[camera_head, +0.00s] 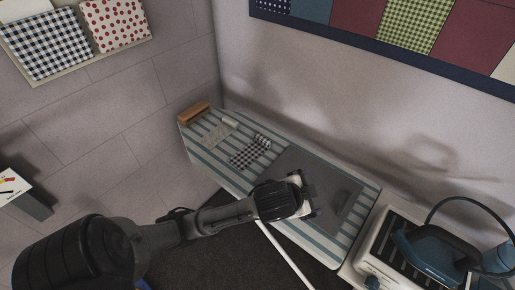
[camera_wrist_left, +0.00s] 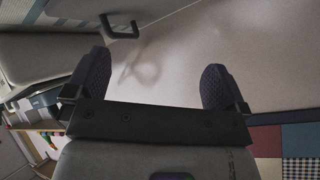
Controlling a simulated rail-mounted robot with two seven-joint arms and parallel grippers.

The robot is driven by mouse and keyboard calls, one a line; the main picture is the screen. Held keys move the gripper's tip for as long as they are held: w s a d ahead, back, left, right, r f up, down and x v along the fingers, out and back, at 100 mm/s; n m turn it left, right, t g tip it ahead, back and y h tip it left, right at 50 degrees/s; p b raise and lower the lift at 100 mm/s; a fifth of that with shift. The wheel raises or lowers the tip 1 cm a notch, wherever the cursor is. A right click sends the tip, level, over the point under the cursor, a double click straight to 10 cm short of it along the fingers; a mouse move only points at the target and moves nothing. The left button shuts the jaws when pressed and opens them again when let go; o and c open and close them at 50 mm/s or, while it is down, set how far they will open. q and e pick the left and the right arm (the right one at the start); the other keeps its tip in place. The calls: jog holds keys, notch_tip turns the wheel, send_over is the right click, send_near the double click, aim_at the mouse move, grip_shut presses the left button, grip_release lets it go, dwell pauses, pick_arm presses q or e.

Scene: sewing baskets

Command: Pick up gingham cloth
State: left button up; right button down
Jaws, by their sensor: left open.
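A small black-and-white gingham cloth (camera_head: 245,156) lies on the striped ironing board (camera_head: 203,150), left of the dark grey mat; its far end near a small checked roll (camera_head: 262,141) looks rolled or bunched. My left gripper (camera_head: 310,193) is over the grey mat, to the right of the cloth and apart from it. In the left wrist view, its two dark fingers (camera_wrist_left: 155,82) are spread wide with nothing between them. The cloth cannot be made out in that view. My right gripper is not in view.
A wooden block (camera_head: 194,113), a pale striped cloth (camera_head: 217,136) and a white roll (camera_head: 230,122) sit at the board's far left end. The grey mat (camera_head: 290,165) covers its middle. A blue iron (camera_head: 430,250) stands at the right. Fabric panels (camera_head: 357,18) hang on the wall behind.

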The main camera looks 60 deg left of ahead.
pick_arm(q)
jog(key=w+a+r+g+y, duration=0.1)
jog(key=w+a+r+y, duration=0.1)
jog(key=w+a+r, duration=0.5)
jog(key=w+a+r+y, duration=0.1)
jog(key=w+a+r, duration=0.35)
jog(key=a, duration=0.55)
jog(key=n+g+h, duration=0.5)
jog(key=n+g, duration=0.3)
jog(key=g, duration=0.1)
send_over(263, 138)
notch_tip(263, 138, down, 14)
jog(key=shift+a+f, duration=0.15)
jog(key=shift+f, duration=3.3)
jog(key=shift+c, duration=0.5)
jog(key=c, duration=0.7)
